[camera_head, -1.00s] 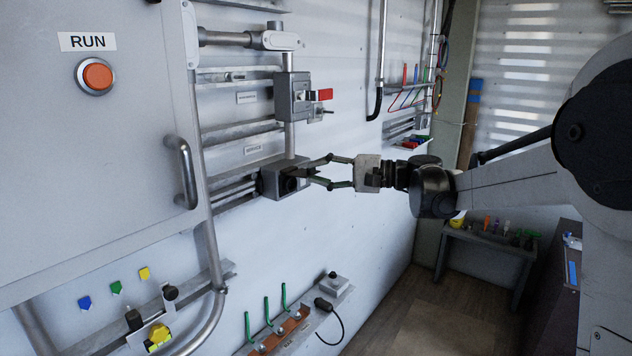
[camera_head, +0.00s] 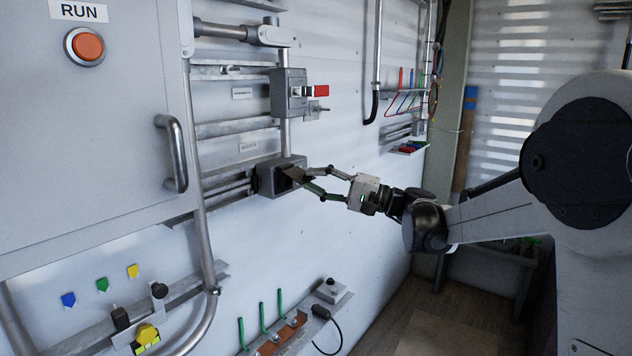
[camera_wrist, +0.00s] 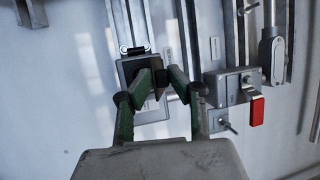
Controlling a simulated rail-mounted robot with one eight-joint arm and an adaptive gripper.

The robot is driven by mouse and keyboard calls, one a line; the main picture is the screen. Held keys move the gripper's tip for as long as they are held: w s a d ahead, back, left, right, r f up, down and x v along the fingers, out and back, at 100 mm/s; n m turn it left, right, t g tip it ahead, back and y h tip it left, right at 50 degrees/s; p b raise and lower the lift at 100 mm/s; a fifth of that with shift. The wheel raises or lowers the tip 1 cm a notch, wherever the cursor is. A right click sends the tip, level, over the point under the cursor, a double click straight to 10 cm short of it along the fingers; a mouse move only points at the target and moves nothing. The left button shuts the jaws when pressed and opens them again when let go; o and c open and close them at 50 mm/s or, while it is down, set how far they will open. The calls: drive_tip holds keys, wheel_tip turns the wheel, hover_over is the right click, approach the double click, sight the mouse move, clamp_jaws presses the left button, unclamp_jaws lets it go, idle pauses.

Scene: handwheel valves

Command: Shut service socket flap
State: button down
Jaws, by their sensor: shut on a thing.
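The service socket (camera_head: 268,180) is a dark grey box on the wall rails, below the SERVICE label. It also shows in the wrist view (camera_wrist: 130,68). Its flap (camera_wrist: 150,102) seems to be the small dark plate standing out from the box front between my fingers, largely hidden by them. My gripper (camera_head: 297,176) is at the front of the box, with its fingertips closed on the flap's edge. In the wrist view my gripper (camera_wrist: 163,84) covers much of the box front. The exact flap angle is hard to tell.
A grey switch box with a red handle (camera_head: 321,91) sits just above the socket; it also shows in the wrist view (camera_wrist: 257,111). The cabinet door handle (camera_head: 175,153) stands out at left. Green hooks (camera_head: 263,318) are below. The space right of the socket is free.

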drive_tip(key=c, duration=1.7)
unclamp_jaws()
drive_tip(key=shift+a+f, duration=0.1)
drive_tip(key=shift+a, duration=0.05)
drive_tip(key=v, duration=1.2)
